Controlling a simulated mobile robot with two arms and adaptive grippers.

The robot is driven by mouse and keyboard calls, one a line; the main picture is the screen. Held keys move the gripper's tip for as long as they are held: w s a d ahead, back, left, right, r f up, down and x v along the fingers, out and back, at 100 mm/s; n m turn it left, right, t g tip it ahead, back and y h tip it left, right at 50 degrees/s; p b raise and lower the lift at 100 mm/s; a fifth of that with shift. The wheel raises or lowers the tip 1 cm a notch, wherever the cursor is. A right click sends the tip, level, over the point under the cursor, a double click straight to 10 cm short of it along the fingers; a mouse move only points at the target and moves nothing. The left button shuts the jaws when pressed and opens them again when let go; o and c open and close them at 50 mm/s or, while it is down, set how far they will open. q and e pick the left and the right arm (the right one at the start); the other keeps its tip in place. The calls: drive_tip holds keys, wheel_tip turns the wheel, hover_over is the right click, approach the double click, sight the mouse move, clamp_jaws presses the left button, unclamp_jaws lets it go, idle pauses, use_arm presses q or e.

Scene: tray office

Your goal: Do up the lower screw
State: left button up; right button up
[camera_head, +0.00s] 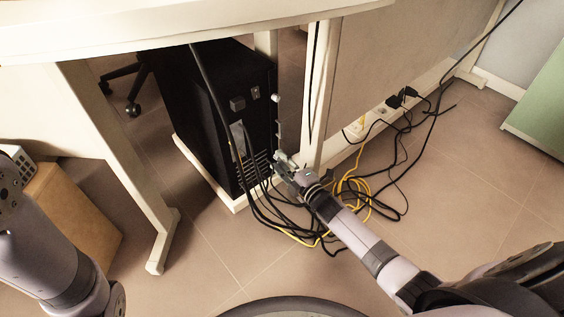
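A black computer case (225,75) stands on a low white stand (195,165) under the desk, its back with cables facing me. A small pale round screw head (275,98) shows at the upper right edge of the case's back. The lower screw cannot be made out; my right gripper covers that part of the edge. My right gripper (281,161) reaches in from the lower right, its fingertips at the lower right edge of the case. It is too small to tell whether the fingers are closed on anything. My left arm shows at the left, its gripper out of view.
The white desk (150,28) overhangs the case, with a desk leg (115,150) to the left and a panel to the right. Black cables and a yellow cable (356,186) lie around my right wrist. A cardboard box (75,215) stands at the left. Front floor is clear.

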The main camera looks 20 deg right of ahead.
drive_tip(key=shift+s, duration=0.1)
drive_tip(key=v, duration=1.1)
drive_tip(key=shift+s, duration=0.4)
drive_tip(key=shift+d, duration=0.15)
